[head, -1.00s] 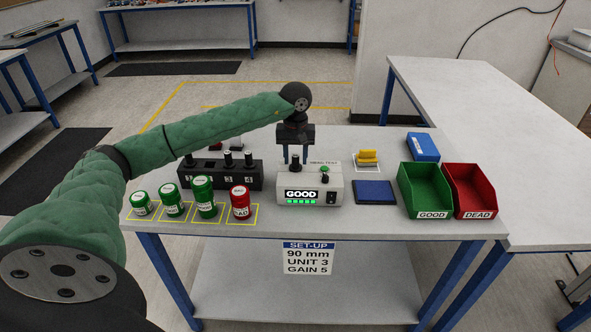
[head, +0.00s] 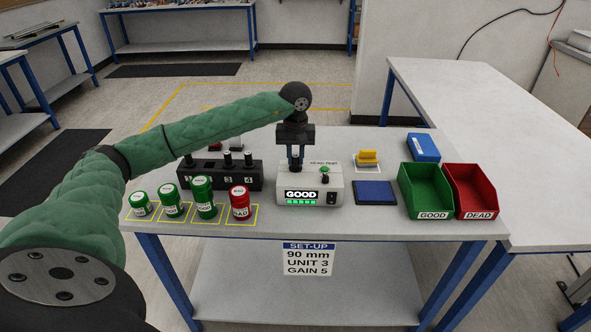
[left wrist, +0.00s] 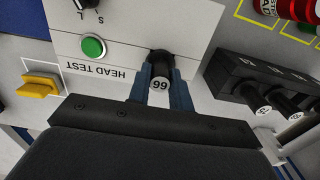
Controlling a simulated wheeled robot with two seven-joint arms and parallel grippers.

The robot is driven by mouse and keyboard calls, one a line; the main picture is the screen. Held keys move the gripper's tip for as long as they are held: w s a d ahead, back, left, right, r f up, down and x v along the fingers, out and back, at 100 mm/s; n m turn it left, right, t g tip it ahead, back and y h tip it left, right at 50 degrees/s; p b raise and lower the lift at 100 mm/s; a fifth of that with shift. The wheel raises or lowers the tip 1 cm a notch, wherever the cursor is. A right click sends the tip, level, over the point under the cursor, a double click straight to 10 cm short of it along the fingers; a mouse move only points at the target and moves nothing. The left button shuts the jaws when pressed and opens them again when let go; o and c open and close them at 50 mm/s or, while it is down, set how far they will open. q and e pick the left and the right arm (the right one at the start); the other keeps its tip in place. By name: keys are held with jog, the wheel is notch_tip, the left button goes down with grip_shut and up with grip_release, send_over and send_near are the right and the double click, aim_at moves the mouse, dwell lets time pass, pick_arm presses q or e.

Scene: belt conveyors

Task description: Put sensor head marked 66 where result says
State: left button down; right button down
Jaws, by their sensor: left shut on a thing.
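The sensor head (head: 295,164) stands upright in the head tester (head: 310,187). In the left wrist view its end (left wrist: 160,86) carries a two-digit mark, 66 when read the same way up as the inverted "HEAD TEST" lettering. My left gripper (head: 295,160) is shut on it from above, one finger on each side (left wrist: 160,90). The tester's display reads GOOD (head: 301,195), with green lights below. The green GOOD bin (head: 432,215) and red DEAD bin (head: 477,215) stand side by side at the table's right end. My right gripper is out of view.
A black rack (head: 220,177) with several heads is left of the tester. Green jars (head: 205,197) and a red jar (head: 239,203) stand before it.

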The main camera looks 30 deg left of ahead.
pick_arm(q)
jog(key=shift+r, duration=1.15)
dwell(0.9)
jog(key=shift+r+p, duration=0.65)
jog(key=shift+r, duration=2.5)
